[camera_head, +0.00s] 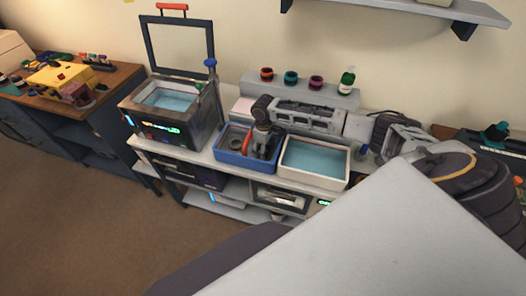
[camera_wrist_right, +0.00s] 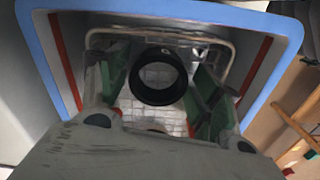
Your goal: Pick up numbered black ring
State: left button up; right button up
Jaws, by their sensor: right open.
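A black ring (camera_wrist_right: 158,76) lies in the blue-rimmed bin (camera_wrist_right: 43,64) in the right wrist view; I cannot read any number on it. My right gripper (camera_wrist_right: 160,88) is open, with its green-padded fingers apart on either side of the ring. I cannot tell whether they touch it. In the head view my right gripper (camera_head: 263,151) points down into the blue bin (camera_head: 232,160). A dark grey ring (camera_head: 236,141) shows in that bin left of the gripper; I cannot tell if it is the same ring. My left gripper is not in view.
A cream tub of bluish liquid (camera_head: 311,178) stands right beside the blue bin. An open-lidded tank (camera_head: 170,120) stands to the left. A shelf with small coloured jars (camera_head: 291,78) is behind. A wire frame (camera_wrist_right: 215,41) lines the bin around the gripper.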

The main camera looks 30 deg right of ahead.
jog(key=c, duration=0.8)
jog(key=shift+r, duration=0.1)
jog(key=shift+r+b, duration=0.35)
jog(key=shift+r, duration=4.6)
